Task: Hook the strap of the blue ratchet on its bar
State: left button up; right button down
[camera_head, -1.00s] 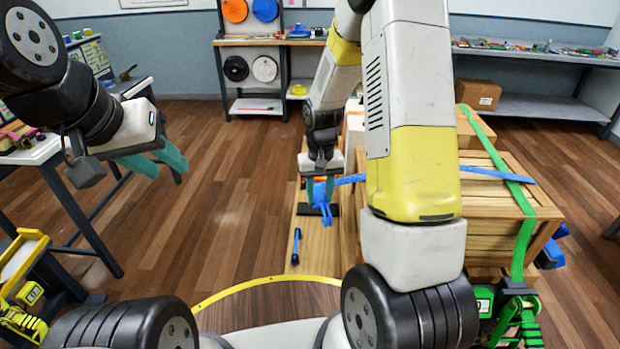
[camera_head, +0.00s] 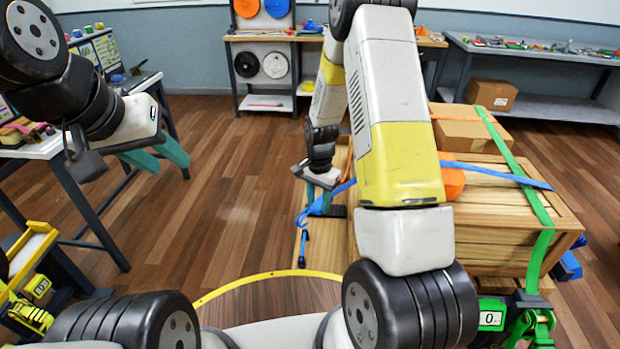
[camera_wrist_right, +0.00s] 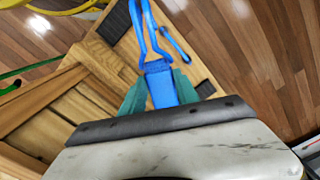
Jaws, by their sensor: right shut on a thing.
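My right gripper (camera_head: 333,196) is low at the left side of the wooden crate (camera_head: 510,232). Its teal fingers are shut on a blue strap piece (camera_wrist_right: 161,84), which fills the gap between them in the right wrist view. Thin blue strands run on from it over the board. In the head view the blue strap (camera_head: 496,175) lies across the crate top, partly hidden by my right arm. A blue part (camera_head: 568,266) shows at the crate's right side; I cannot tell whether it is the ratchet. The bar is not clearly seen. My left gripper (camera_head: 160,160) is open and empty over the floor at left.
A green strap (camera_head: 530,195) crosses the crate down to a green ratchet (camera_head: 491,317). A cardboard box (camera_head: 460,128) stands on the load, with an orange piece (camera_head: 453,180) beside my right arm. A dark rod (camera_head: 303,248) lies on the board. Floor at centre left is clear.

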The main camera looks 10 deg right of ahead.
jog(key=shift+w+d+f+m, duration=0.15)
jog(key=shift+w+f+m, duration=0.2)
jog(key=shift+f+m, duration=2.55)
jog(key=shift+w+d+f+m, duration=0.1)
jog(key=shift+w+f+m, duration=0.65)
jog(key=shift+f, duration=3.8)
jog(key=shift+d+f+m, duration=0.15)
jog(key=shift+f+m, duration=2.2)
jog(key=shift+f, duration=1.4)
jog(key=shift+d, duration=0.15)
jog(key=shift+s+d+f, duration=0.1)
jog(key=shift+s+d, duration=0.1)
jog(key=shift+d, duration=0.4)
jog(key=shift+s+d+f, duration=0.1)
jog(key=shift+s+d, duration=0.1)
jog(key=shift+d, duration=0.4)
jog(key=shift+d, duration=0.2)
jog(key=c, duration=0.8)
grip_release()
jog(key=shift+c, duration=0.2)
